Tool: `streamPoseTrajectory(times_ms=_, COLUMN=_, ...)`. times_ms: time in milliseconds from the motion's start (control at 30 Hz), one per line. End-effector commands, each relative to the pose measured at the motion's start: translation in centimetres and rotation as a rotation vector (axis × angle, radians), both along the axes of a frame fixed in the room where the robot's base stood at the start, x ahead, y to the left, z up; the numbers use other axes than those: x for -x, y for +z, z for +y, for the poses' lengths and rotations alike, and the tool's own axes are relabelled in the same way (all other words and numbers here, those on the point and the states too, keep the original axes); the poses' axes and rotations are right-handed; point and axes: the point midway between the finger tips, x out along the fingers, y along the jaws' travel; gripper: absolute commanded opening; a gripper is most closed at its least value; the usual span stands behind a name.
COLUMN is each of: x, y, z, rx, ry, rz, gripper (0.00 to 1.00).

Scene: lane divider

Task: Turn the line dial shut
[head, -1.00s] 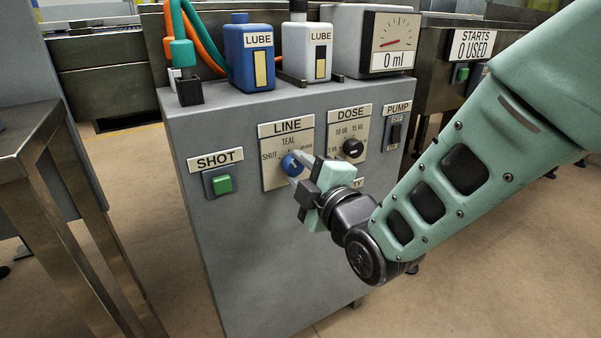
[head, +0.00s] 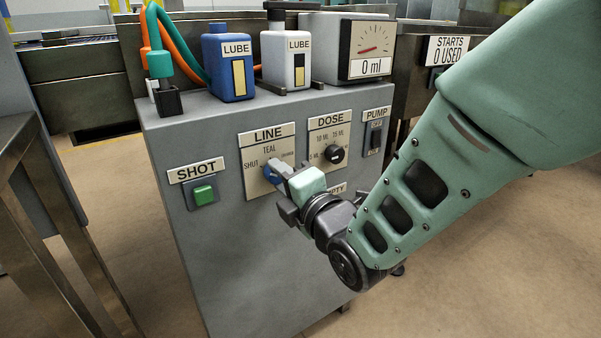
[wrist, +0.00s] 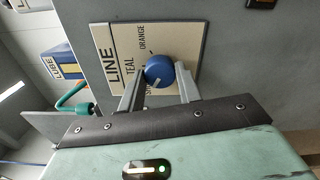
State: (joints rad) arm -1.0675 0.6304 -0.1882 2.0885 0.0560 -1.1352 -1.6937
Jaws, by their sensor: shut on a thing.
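The blue line dial (head: 271,173) sits on the pale LINE plate (head: 254,188) on the grey cabinet's front. In the wrist view, the dial (wrist: 159,70) is between the two grey fingers of my gripper (wrist: 160,80), which is shut on it. TEAL and ORANGE read clear of the fingers. In the head view my gripper (head: 281,172) covers the dial's right side.
The SHOT button (head: 204,194) is left of the LINE plate. The black DOSE knob (head: 334,154) and PUMP switch (head: 375,136) are to the right. Blue (head: 229,62) and white (head: 287,58) LUBE bottles and a gauge reading 0 ml (head: 359,49) stand on top.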

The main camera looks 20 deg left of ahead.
Motion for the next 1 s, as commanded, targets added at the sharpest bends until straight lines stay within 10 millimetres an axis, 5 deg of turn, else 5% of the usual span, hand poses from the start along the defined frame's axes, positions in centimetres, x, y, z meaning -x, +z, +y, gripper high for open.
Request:
streamPoseTrajectory(times_ms=333, x=0.0, y=-0.2, z=-0.1, rx=0.006, ry=0.000, rz=0.000, gripper=0.11)
streamPoseTrajectory(times_ms=367, x=0.1, y=-0.2, z=-0.1, rx=0.006, ry=0.000, rz=0.000, gripper=0.42)
streamPoseTrajectory(times_ms=433, x=0.0, y=-0.2, z=-0.1, rx=0.006, ry=0.000, rz=0.000, gripper=0.56)
streamPoseTrajectory(times_ms=767, x=0.2, y=0.0, z=-0.3, rx=0.003, ry=0.001, rz=0.000, gripper=0.56)
streamPoseTrajectory(times_ms=1000, x=2.6, y=0.1, z=-3.0, rx=0.005, ry=0.001, rz=0.002, gripper=0.56)
